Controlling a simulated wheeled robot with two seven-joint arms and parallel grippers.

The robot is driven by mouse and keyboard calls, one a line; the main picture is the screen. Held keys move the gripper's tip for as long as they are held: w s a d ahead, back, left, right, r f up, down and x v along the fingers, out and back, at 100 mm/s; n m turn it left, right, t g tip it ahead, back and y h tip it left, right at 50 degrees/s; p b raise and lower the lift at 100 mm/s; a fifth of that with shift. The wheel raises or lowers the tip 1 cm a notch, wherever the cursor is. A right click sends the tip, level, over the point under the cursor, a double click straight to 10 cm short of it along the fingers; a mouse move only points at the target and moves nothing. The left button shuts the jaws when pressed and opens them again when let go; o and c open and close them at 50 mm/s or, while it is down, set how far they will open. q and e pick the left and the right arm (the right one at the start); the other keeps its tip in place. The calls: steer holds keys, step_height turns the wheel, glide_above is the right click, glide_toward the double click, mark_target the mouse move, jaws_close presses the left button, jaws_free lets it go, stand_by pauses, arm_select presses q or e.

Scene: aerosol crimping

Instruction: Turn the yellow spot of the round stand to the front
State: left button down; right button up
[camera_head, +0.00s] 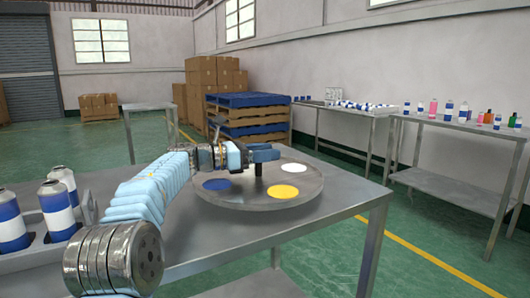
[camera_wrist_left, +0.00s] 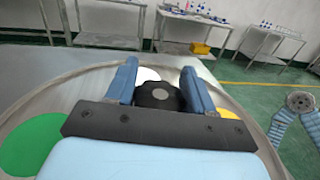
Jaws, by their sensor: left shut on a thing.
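The round stand (camera_head: 258,204) is a grey disc on the near table. In the head view its yellow spot (camera_head: 283,191) lies at the near right, the blue spot (camera_head: 217,184) at the left and the white spot (camera_head: 293,168) at the far right. In the left wrist view a green spot (camera_wrist_left: 32,145) shows at the left, and the yellow spot (camera_wrist_left: 228,113) is partly hidden behind a finger. My left gripper (camera_wrist_left: 160,88) is shut on the black knob (camera_wrist_left: 160,96) at the stand's middle, one finger on each side.
A grey holder (camera_head: 36,258) with several blue-and-white cans (camera_head: 57,208) stands on the table's left side. The table (camera_head: 345,213) is bare right of the stand. Side tables with bottles and stacked pallets (camera_head: 246,114) stand farther back.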

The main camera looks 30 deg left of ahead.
arm_select(q)
steer(key=shift+c, duration=2.4)
jaws_free()
steer(key=shift+a, duration=0.1)
steer(key=b, duration=0.2)
glide_above(220, 180)
steer(key=shift+w+d+f, duration=0.1)
steer(key=shift+w+d, duration=0.25)
steer(key=shift+w, duration=0.1)
steer(key=shift+s+a, duration=0.45)
steer(key=shift+s, duration=0.05)
